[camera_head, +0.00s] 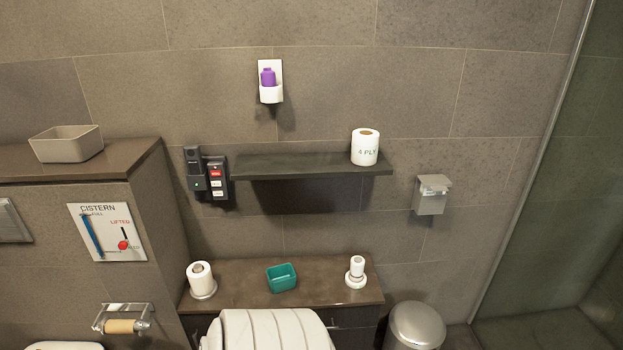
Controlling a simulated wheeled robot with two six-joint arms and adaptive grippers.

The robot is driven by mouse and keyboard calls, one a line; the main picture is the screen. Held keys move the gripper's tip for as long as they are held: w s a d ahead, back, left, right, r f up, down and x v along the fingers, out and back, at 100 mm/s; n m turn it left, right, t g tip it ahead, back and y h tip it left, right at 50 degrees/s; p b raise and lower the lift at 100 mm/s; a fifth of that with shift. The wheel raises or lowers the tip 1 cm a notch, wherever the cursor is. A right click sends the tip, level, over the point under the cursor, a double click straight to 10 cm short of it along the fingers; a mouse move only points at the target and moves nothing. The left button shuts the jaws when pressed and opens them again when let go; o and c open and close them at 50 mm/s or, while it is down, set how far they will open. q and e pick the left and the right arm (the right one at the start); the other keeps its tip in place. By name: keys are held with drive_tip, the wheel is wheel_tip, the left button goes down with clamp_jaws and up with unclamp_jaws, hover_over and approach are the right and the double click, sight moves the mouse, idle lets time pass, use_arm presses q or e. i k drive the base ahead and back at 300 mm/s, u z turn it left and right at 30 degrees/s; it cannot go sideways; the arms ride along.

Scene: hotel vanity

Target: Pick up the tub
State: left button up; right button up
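Two tub-like containers are in view. A beige rectangular tub (66,145), wider and also open at the top, stands on the higher brown ledge (120,158) at the left. Both look empty, though their floors are only partly visible. Neither of my grippers shows in the head view.
A dark wall shelf (290,165) above holds a 4 PLY roll (365,147). A metal bin (415,326) stands right of the counter. A glass panel (560,190) edges the right side.

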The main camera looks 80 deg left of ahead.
sight(282, 278)
drive_tip(key=u, duration=0.25)
drive_tip(key=i, duration=1)
drive_tip(key=u, duration=1.55)
drive_tip(key=i, duration=0.8)
drive_tip(key=u, duration=0.8)
